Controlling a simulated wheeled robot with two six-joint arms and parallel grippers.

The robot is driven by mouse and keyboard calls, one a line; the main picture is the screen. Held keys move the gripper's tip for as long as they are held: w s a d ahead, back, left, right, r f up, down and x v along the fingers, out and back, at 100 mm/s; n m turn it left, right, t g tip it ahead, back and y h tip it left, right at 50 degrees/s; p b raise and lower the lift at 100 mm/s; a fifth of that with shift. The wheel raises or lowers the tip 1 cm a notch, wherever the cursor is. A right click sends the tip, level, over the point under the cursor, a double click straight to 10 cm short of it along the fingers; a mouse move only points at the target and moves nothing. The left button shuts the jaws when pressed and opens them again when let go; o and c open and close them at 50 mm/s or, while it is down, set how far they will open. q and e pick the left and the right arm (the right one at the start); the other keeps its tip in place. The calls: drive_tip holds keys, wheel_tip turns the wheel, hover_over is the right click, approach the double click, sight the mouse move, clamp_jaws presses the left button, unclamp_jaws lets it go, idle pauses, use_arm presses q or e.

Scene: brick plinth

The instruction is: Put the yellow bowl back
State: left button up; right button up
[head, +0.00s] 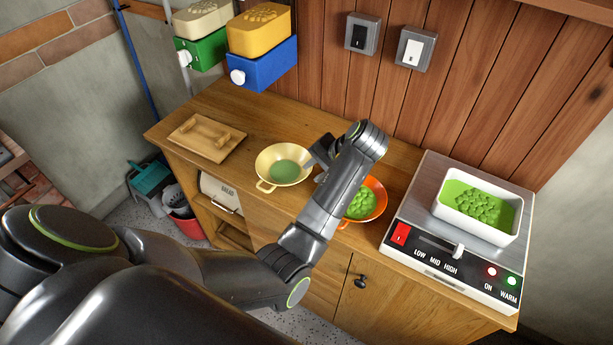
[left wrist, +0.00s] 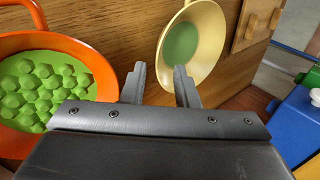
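The yellow bowl (head: 268,157), with green contents and a small loop handle, stands upright on the wooden counter. It also shows in the left wrist view (left wrist: 211,66). My left gripper (head: 314,156) is beside the bowl's right rim. In the left wrist view its two fingers (left wrist: 160,70) are apart, with the bowl's near rim beyond or between the tips. I cannot tell whether a finger touches it. The gripper holds nothing visible. My right gripper is out of view.
An orange bowl (head: 377,187) of green lumps stands close right, partly behind my left arm. A warmer (head: 407,262) with a white dish (head: 519,231) is farther right. A wooden board (head: 196,149) lies left of the yellow bowl. Blue (head: 268,69) and green (head: 207,52) dispensers hang on the wall.

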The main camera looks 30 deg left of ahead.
use_arm(q)
drive_tip(key=v, duration=0.5)
drive_tip(key=shift+s, duration=0.1)
idle(0.4)
